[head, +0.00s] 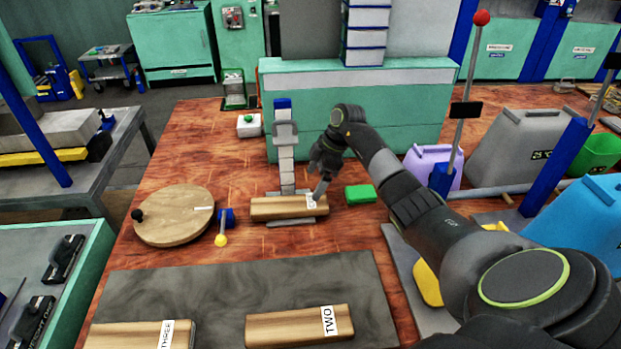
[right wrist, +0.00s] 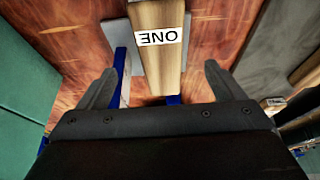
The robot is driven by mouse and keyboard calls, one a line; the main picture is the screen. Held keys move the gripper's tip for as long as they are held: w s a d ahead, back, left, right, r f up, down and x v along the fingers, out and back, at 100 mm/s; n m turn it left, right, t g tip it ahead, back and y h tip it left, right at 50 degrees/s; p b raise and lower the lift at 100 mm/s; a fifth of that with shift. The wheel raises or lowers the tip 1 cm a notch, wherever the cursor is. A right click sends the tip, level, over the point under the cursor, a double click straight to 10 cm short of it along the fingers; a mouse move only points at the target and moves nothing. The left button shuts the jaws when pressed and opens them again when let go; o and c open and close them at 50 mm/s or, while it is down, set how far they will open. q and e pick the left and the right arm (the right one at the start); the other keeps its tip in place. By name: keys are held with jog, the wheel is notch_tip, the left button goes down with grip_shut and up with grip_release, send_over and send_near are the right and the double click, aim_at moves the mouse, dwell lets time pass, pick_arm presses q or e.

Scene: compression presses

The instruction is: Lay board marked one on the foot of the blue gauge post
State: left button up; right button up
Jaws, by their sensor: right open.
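The wooden board marked one (head: 275,207) lies flat across the grey foot (head: 291,223) of the gauge post (head: 286,160), which has a blue top and a grey slider. The foot shows in front of the board and behind it. My right gripper (head: 318,190) is at the board's right end, partly covering its white label. In the right wrist view the label reads ONE on the board (right wrist: 164,68), and the open fingers (right wrist: 160,78) stand apart on either side, with gaps to the board. My left gripper is not in view.
Boards marked two (head: 285,327) and three (head: 125,337) lie on a dark mat (head: 230,283) in front. A round wooden disc (head: 172,222) and a yellow-knobbed lever (head: 221,238) are at left, a green block (head: 361,194) at right. A green press (head: 390,115) stands behind.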

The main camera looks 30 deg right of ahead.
jog(key=p+v, duration=0.7)
jog(key=v, duration=0.2)
jog(key=shift+f, duration=0.1)
dwell(0.5)
